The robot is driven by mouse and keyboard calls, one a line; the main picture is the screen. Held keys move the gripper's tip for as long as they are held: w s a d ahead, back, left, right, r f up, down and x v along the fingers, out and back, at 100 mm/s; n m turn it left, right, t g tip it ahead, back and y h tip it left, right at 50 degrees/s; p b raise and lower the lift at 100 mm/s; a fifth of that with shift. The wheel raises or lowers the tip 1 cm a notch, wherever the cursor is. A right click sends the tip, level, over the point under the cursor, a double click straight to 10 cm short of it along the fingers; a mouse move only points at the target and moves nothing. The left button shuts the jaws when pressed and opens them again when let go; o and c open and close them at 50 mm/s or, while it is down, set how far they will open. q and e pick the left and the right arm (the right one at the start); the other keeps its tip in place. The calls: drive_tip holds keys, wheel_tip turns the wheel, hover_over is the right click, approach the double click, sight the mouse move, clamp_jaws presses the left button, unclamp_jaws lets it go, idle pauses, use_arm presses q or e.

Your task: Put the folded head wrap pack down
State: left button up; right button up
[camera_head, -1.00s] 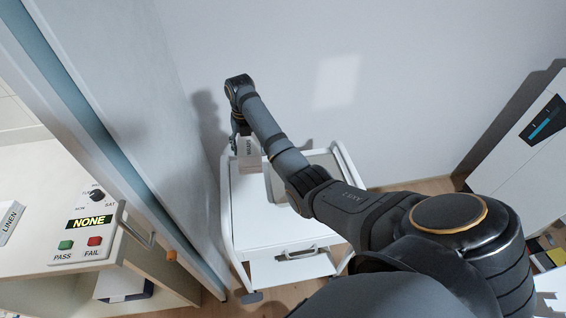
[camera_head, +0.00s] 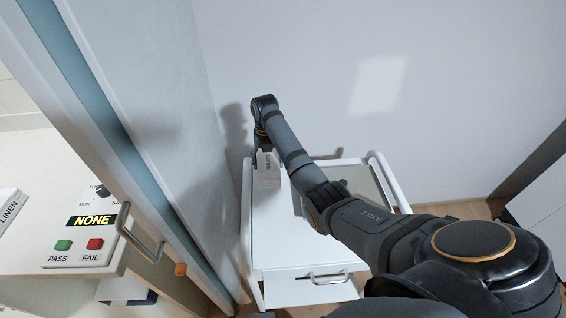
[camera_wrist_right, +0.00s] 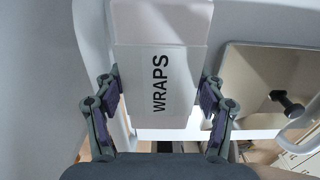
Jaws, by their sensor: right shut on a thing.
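The folded head wrap pack (camera_head: 267,174) is a pale block between the fingers of my right gripper (camera_head: 262,154), over the left part of the white trolley top (camera_head: 285,230). In the right wrist view the pack (camera_wrist_right: 150,30) reads "WRAPS", and my right gripper (camera_wrist_right: 160,92) is shut on it, with one dark finger on each side. I cannot tell whether the pack's underside touches the trolley top. My left gripper is not in view.
A shallow tray (camera_wrist_right: 245,75) lies on the trolley's right side, with a small dark object (camera_wrist_right: 288,103) at it. The trolley has a raised white rail (camera_head: 246,215) and a drawer handle (camera_head: 328,278). A wall stands close on the left; a PASS/FAIL panel (camera_head: 85,240) is beyond it.

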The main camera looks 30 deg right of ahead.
wheel_tip(320, 180, down, 3)
drive_tip(key=shift+w+r, duration=0.1)
drive_tip(key=shift+f, duration=0.45)
wheel_tip(320, 180, down, 3)
drive_tip(key=shift+f, duration=0.1)
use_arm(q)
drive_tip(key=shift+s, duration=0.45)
use_arm(e)
drive_tip(key=shift+f, duration=0.15)
drive_tip(key=o, duration=1)
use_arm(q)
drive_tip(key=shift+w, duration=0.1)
